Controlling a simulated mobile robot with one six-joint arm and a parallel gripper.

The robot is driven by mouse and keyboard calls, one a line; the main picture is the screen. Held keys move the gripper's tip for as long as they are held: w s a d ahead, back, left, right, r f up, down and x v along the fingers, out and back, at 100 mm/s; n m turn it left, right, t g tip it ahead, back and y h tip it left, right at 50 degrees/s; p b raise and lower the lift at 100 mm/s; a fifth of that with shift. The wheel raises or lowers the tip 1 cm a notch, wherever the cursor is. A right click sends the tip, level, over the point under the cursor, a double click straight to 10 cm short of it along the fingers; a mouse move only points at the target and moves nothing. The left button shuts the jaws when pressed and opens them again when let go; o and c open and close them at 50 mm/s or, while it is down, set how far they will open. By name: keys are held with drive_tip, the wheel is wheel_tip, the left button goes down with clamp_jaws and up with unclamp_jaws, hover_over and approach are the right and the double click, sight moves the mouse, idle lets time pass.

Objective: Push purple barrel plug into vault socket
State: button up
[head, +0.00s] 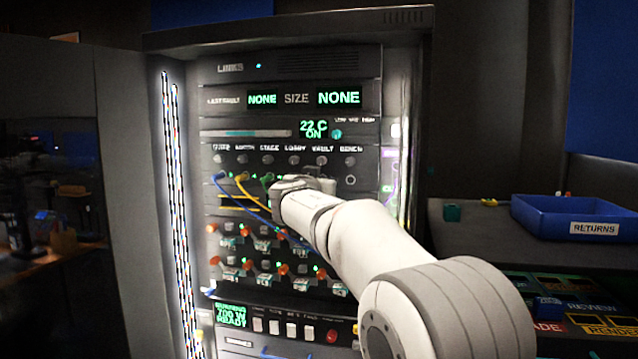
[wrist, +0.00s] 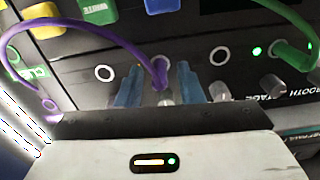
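The purple barrel plug (wrist: 159,70) is at the panel face in the wrist view, at the vault position between two empty ring sockets. Its purple cable (wrist: 100,27) arches away to the left. The vault socket itself is hidden behind the plug, so I cannot tell how deep it sits. My gripper (wrist: 160,72) has its blue fingers on either side of the plug, with a narrow gap showing beside it. In the head view my gripper (head: 318,184) is at the panel below the VAULT label (head: 322,148), and hides the plug.
An empty ring socket (wrist: 219,56) and another (wrist: 104,73) flank the plug. A green plug (wrist: 291,53) is seated farther right in the wrist view. Blue and yellow cables (head: 250,192) hang left of my gripper. A blue returns bin (head: 530,215) stands at the right.

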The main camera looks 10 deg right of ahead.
drive_tip(key=shift+o, duration=0.3)
drive_tip(key=b+v, duration=0.1)
drive_tip(key=v, duration=0.7)
drive_tip(key=s+d+f+n+g+p, duration=0.1)
drive_tip(key=s+d+f+g+p, duration=0.25)
drive_tip(key=s+d+p, duration=0.35)
drive_tip(key=s+d+f+n+g+p, duration=0.1)
drive_tip(key=s+d+f+g+p, duration=0.1)
drive_tip(key=s+d+g+p, duration=0.55)
drive_tip(key=s+a+f+n+g+y+p, duration=0.1)
drive_tip(key=s+f+y+p, duration=0.1)
drive_tip(key=s, duration=0.5)
drive_tip(key=s+a+f+n+g+y+p, duration=0.1)
drive_tip(key=s+a+f+y+p, duration=0.1)
drive_tip(key=s, duration=0.6)
drive_tip(key=s+a+f+g+y+p, duration=0.1)
drive_tip(key=s+a+f+y+p, duration=0.1)
drive_tip(key=s+p, duration=0.2)
drive_tip(key=s, duration=0.3)
drive_tip(key=shift+s+a+f+n, duration=0.2)
drive_tip(key=shift+a+f+n, duration=0.05)
drive_tip(key=shift+f+n, duration=0.15)
